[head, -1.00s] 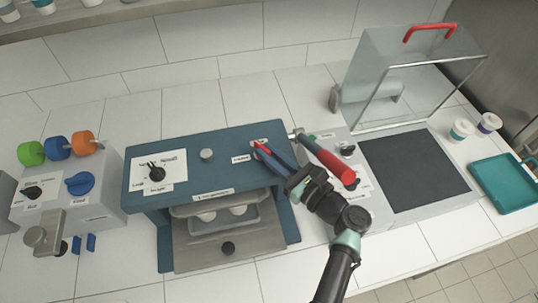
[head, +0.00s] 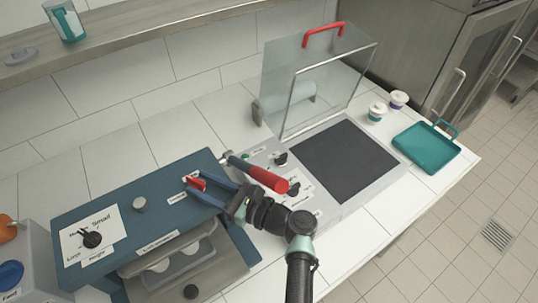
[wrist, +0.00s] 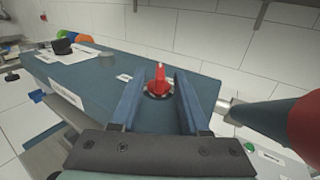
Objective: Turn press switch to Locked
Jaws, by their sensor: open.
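A small red switch (head: 197,184) stands on top of the blue machine (head: 185,170), near its right end. In the wrist view the red switch (wrist: 158,80) points up from a dark round base. I take it for the press switch; its label is too small to read. My gripper (head: 203,190) is open, its two blue fingers on either side of the switch. In the wrist view the fingers (wrist: 158,90) show a gap on both sides of it, and I cannot tell of any contact. The fingers hide part of the machine's top.
A lever with a thick red handle (head: 255,173) lies close to the right of my gripper. A grey unit with a dark plate (head: 343,160) and raised glass cover (head: 320,85) stands right. A black dial (head: 92,239) and a grey knob (head: 139,204) sit left on the machine.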

